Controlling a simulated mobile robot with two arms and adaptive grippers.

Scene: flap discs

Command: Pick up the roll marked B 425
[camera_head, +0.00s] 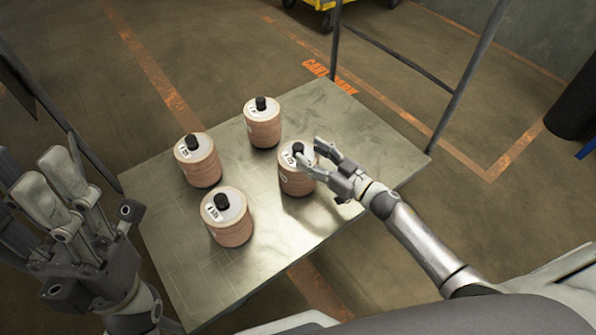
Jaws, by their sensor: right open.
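Several tan rolls with pale labelled tops and black knobs stand upright on a metal table (330,107). One is at the back (263,128), one at the left (200,163), one at the front (229,221) and one at the right (296,183). The label print is too small to read surely, so I cannot tell which is B 425. My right gripper (311,153) is open, with its fingers at the top of the right roll and partly covering it. I cannot tell whether they touch it. My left gripper (42,167) is off the table's left side, apart from the rolls.
Posts and a rail rise at the table's far right side. A yellow cart (322,5) stands far back and a dark cylinder (574,103) is at the far right. The table's front part is clear.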

